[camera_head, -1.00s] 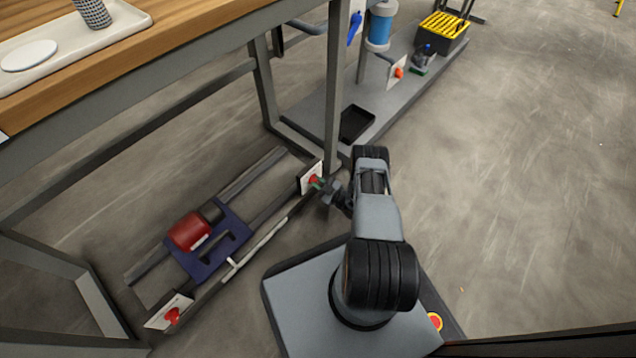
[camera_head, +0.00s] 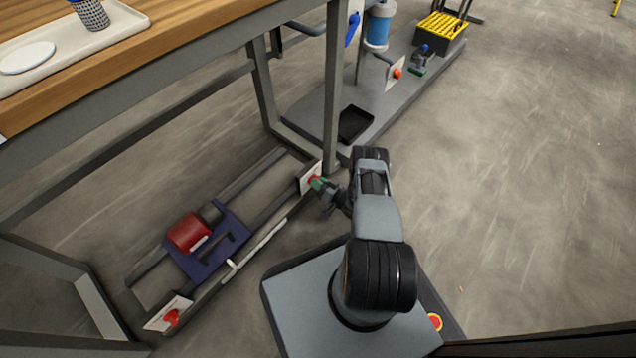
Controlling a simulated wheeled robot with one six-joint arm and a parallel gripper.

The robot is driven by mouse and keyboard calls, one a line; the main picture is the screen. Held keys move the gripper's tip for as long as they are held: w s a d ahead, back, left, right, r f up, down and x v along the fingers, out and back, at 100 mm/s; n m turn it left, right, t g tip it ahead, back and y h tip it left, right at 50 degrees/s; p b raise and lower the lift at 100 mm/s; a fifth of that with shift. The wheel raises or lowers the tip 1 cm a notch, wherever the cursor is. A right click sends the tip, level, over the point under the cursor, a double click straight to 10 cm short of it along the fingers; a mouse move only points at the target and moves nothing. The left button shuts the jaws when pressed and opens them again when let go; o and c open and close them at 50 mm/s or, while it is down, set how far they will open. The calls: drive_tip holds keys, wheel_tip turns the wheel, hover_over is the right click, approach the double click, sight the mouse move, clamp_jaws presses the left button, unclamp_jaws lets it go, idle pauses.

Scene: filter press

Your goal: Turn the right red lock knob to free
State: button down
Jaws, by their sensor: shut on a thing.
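The right red lock knob (camera_head: 312,180) sits on a white plate (camera_head: 305,184) at the right end of the low rail frame under the bench. My gripper (camera_head: 319,184) is at this knob and shut on it. The gripper covers much of the knob, so its turn angle cannot be read. The left red lock knob (camera_head: 172,317) sits on its own white plate (camera_head: 158,314) at the frame's near left end, apart from my gripper.
A bench leg (camera_head: 333,90) stands just behind my gripper. A black tray (camera_head: 355,124) lies on the grey platform beyond. The floor at right is clear.

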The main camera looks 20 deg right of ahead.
drive_tip(key=shift+s+d+f+m, duration=0.1)
drive_tip(key=shift+m, duration=0.8)
drive_tip(key=c, duration=1.3)
unclamp_jaws()
drive_tip(key=shift+o, duration=1.3)
